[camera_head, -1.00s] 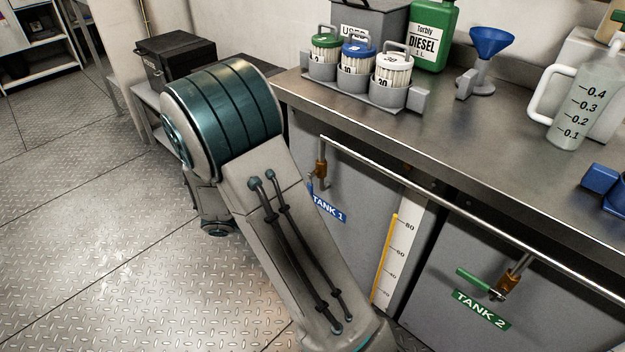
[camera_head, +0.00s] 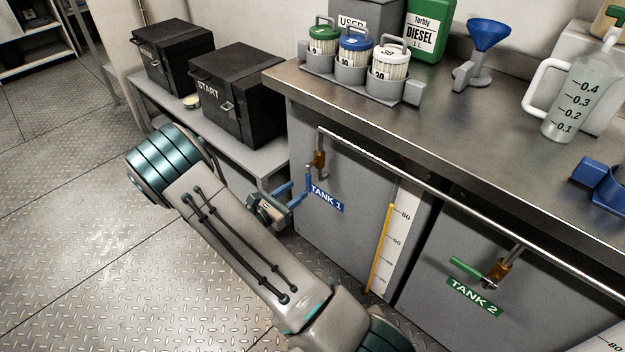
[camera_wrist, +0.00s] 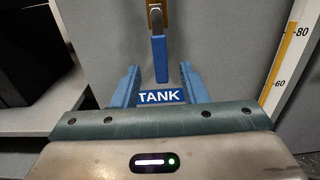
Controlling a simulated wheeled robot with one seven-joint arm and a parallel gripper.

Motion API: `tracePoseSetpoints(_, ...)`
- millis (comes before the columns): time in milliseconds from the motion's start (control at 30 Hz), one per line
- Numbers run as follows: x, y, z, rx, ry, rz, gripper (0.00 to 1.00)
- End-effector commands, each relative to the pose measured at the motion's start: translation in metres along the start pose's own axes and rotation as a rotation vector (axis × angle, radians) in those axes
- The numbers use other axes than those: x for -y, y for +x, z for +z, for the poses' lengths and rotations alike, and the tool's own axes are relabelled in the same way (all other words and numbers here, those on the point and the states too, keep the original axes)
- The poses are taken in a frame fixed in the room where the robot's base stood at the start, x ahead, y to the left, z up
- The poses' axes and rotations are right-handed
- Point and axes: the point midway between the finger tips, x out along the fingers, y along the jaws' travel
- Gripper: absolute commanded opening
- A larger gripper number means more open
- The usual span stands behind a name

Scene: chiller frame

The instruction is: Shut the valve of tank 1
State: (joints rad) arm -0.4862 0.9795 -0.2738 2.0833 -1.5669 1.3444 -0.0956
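The tank 1 valve (camera_head: 318,160) has a brass body on the grey tank front, below the long rail. Its blue handle (camera_wrist: 159,60) hangs straight down in the wrist view. The blue TANK 1 label (camera_head: 326,198) sits below it and also shows between my fingers in the wrist view (camera_wrist: 160,97). My gripper (camera_head: 295,197) is open, its two blue fingers pointing at the tank front. In the wrist view the fingers (camera_wrist: 157,85) stand apart on either side of the handle's lower end, nearer the camera. No contact with the handle shows.
The tank 2 valve (camera_head: 497,272) with its green handle (camera_head: 468,268) is to the right. A rail (camera_head: 420,194) runs along the counter's front edge. Black boxes (camera_head: 240,100) stand on a low bench (camera_head: 262,162) left of the tank. Open floor lies at the left.

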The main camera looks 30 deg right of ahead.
Motion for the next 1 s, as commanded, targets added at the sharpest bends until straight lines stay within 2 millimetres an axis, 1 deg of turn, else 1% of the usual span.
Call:
tracePoseSetpoints(33,0.001,0.013,-0.003,0.001,0.001,-0.005,0.39)
tracePoseSetpoints(200,0.001,0.047,-0.002,0.0,0.002,-0.003,0.39)
tracePoseSetpoints(300,0.001,0.062,-0.002,0.0,0.001,-0.002,0.39)
tracePoseSetpoints(400,0.0,0.074,-0.001,0.0,0.001,-0.002,0.39)
tracePoseSetpoints(567,0.0,0.082,0.0,0.0,0.001,0.0,0.39)
tracePoseSetpoints(833,0.0,0.083,0.0,-0.001,0.001,0.0,0.39)
tracePoseSetpoints(867,0.0,0.083,0.0,-0.001,0.001,0.0,0.31)
tracePoseSetpoints(900,0.0,0.083,0.0,-0.001,0.001,0.0,0.2)
tracePoseSetpoints(967,0.0,0.083,0.0,-0.001,0.001,0.0,0.03)
tracePoseSetpoints(1000,0.0,0.083,0.0,-0.001,0.001,0.0,0.0)
